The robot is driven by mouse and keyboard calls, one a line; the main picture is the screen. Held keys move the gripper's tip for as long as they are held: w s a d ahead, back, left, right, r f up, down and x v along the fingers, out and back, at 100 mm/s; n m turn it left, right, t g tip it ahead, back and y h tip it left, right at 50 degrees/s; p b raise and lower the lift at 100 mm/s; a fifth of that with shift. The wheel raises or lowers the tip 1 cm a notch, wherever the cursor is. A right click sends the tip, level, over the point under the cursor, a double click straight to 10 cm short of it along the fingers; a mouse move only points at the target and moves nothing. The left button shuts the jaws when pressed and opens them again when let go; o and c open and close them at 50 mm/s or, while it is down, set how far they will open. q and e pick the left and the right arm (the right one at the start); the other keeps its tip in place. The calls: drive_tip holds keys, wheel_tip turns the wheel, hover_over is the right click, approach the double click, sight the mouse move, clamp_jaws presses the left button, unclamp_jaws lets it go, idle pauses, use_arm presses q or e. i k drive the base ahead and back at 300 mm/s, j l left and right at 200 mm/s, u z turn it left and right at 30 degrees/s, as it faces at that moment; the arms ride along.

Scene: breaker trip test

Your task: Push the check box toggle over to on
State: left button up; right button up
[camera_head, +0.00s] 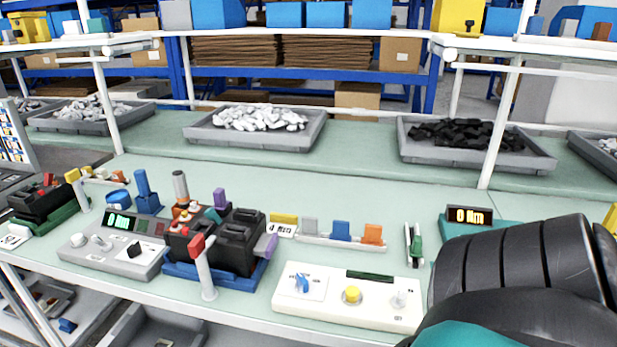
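A white box (345,315) lies near the bench's front edge, right of centre. It carries a blue lever-like knob (302,283) on a pale plate, a yellow button (352,294), a small whitish knob (401,298) and a dark, blank display strip (370,275). No label marks it as the check box, and which control is the toggle, or its on side, I cannot tell. Part of my arm fills the lower right corner, close to the white box's right end. Neither of my grippers is in view.
Left of the white box stand black breaker-like blocks on a blue base (215,279) with a red-tipped lever (203,265). A grey box (108,258) with a green readout stands further left. A small rack (340,242) with coloured blocks sits behind.

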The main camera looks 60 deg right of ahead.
sight(402, 295)
drive_tip(key=z, duration=2.25)
drive_tip(key=l, duration=0.1)
